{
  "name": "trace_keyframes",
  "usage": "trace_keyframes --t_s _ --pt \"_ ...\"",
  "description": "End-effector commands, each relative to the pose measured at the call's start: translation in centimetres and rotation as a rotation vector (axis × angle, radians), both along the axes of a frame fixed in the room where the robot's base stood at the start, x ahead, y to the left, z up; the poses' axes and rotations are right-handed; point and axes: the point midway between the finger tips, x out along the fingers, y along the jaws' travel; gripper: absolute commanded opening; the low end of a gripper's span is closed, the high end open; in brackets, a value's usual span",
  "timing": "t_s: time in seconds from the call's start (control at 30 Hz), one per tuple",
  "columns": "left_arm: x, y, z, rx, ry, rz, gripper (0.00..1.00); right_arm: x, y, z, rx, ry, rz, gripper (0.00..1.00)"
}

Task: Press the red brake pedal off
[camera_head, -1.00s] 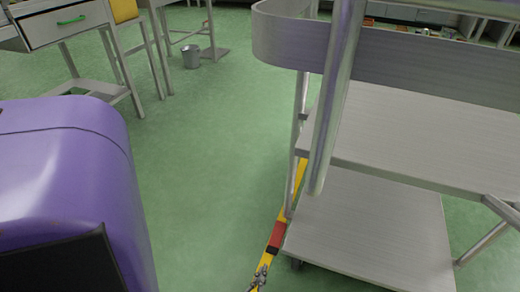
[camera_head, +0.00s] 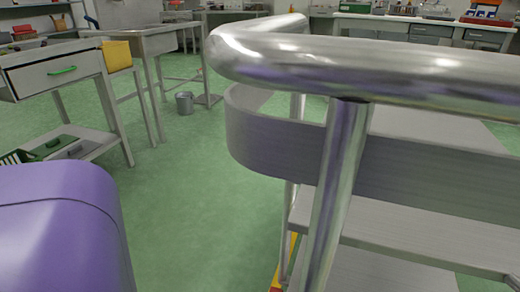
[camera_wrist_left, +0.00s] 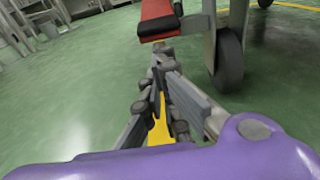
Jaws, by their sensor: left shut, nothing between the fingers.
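The red brake pedal (camera_wrist_left: 158,18) shows in the left wrist view, red on top with a black front edge. It sits low at the cart, beside a dark caster wheel (camera_wrist_left: 228,58). My left gripper (camera_wrist_left: 162,58) is shut and empty, its tips close below the pedal in the picture; I cannot tell if they touch it. In the head view only a sliver of red shows at the bottom edge, and the left gripper is out of frame. The metal cart (camera_head: 270,140) with its thick tubular handle fills the right. My right gripper is not in view.
Green floor (camera_head: 180,200) is open left of the cart. A drawer table (camera_head: 60,72), a bucket (camera_head: 184,102) and benches stand farther back.

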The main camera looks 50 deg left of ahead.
Motion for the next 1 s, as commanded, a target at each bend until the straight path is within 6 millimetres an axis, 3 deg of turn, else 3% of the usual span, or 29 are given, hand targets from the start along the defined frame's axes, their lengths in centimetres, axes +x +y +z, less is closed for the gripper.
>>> trace_keyframes --t_s 0.77,1.0 --pt "-0.4 -0.2 0.9 -0.048 0.076 -0.001 0.0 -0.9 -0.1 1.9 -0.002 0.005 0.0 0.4" --pt "-0.4 -0.3 2.0 -0.085 0.135 -0.001 0.0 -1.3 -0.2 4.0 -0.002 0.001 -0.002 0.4"
